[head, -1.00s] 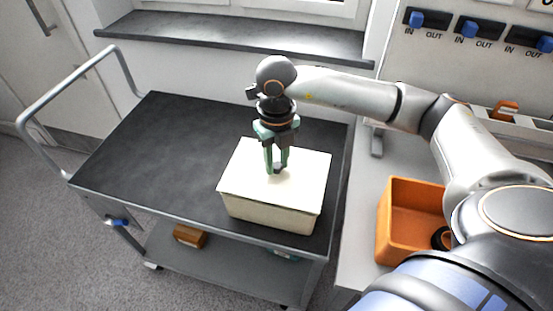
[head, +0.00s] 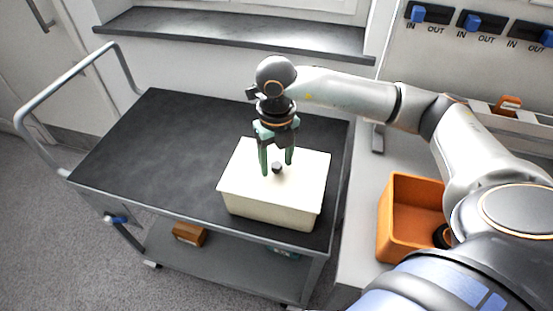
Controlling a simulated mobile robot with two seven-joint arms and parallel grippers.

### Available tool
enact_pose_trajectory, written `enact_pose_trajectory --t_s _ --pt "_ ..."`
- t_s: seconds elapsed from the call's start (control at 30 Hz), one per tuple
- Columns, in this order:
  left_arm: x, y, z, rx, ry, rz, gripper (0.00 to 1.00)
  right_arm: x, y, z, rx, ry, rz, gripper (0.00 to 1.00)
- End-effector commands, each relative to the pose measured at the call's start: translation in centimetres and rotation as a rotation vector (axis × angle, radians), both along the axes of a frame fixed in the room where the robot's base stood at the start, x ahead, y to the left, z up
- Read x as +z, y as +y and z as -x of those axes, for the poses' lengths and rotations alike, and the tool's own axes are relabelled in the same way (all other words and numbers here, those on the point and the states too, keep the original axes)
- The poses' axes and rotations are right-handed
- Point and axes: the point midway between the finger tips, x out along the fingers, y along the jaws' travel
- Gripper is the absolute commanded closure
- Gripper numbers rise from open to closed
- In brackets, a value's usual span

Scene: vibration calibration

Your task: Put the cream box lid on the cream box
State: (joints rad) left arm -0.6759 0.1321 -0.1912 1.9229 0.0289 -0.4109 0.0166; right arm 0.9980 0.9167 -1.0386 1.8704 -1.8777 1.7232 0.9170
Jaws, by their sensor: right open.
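The cream box (head: 270,209) stands on the right part of the dark cart top. The cream box lid (head: 304,179) lies flat on top of the box and covers it, with its edges close to the box's rim. A small dark knob (head: 277,168) sits in the middle of the lid. My right gripper (head: 277,169) is open above the lid, with its green fingers apart on either side of the knob. My left gripper is not in view.
The cart's dark top (head: 165,145) is clear left of the box. An orange bin (head: 404,225) with a dark round item stands on the grey bench at right. A small brown box (head: 189,234) is on the cart's lower shelf. A windowsill (head: 235,37) runs behind.

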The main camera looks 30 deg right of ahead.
Motion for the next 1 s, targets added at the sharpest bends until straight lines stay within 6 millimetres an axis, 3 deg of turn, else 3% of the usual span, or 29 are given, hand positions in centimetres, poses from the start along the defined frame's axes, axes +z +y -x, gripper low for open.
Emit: enact_pose_trajectory --t_s 0.2,0.37,0.8,1.0 --pt "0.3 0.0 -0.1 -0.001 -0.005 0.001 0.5 0.2 0.0 0.0 0.0 0.0 0.0 0.38" --pt "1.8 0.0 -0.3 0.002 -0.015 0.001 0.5 1.7 0.0 0.0 0.0 -0.001 0.0 0.38" --pt "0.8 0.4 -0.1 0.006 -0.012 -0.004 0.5 10.7 0.1 -0.1 0.002 -0.004 -0.002 0.38" --pt "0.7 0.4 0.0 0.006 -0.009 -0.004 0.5 12.8 0.0 0.0 0.0 -0.001 -0.001 0.38"
